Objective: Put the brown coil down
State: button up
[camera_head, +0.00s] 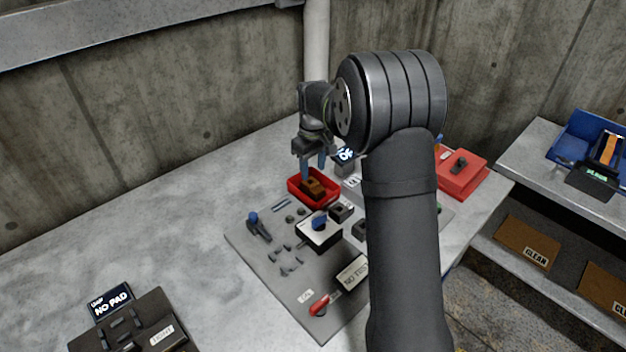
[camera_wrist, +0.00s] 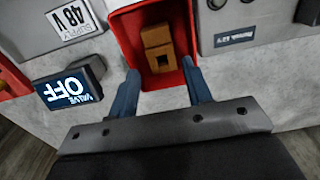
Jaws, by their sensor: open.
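The brown coil (camera_head: 314,188) is a blocky brown piece lying in a small red tray (camera_head: 295,190) on the bench. In the wrist view the brown coil (camera_wrist: 158,48) rests inside the red tray (camera_wrist: 122,22), against its dark floor. My gripper (camera_head: 314,171) is just above the tray with its blue fingers pointing down. In the wrist view my gripper (camera_wrist: 162,85) is open, its fingers spread apart at the near side of the tray. The coil shows between and beyond the fingertips, with nothing held.
A grey board (camera_head: 262,262) with knobs and small parts lies in front of the tray. A display reading OFF (camera_wrist: 70,88) and a 48 V supply box (camera_wrist: 62,30) stand beside the tray. A red box (camera_head: 462,172) sits to the right.

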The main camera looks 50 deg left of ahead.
aim_at(313, 184)
notch_tip(313, 184, up, 5)
jog(key=shift+r, duration=0.15)
dwell(0.3)
notch_tip(313, 184, down, 13)
jog(key=shift+r, duration=2.2)
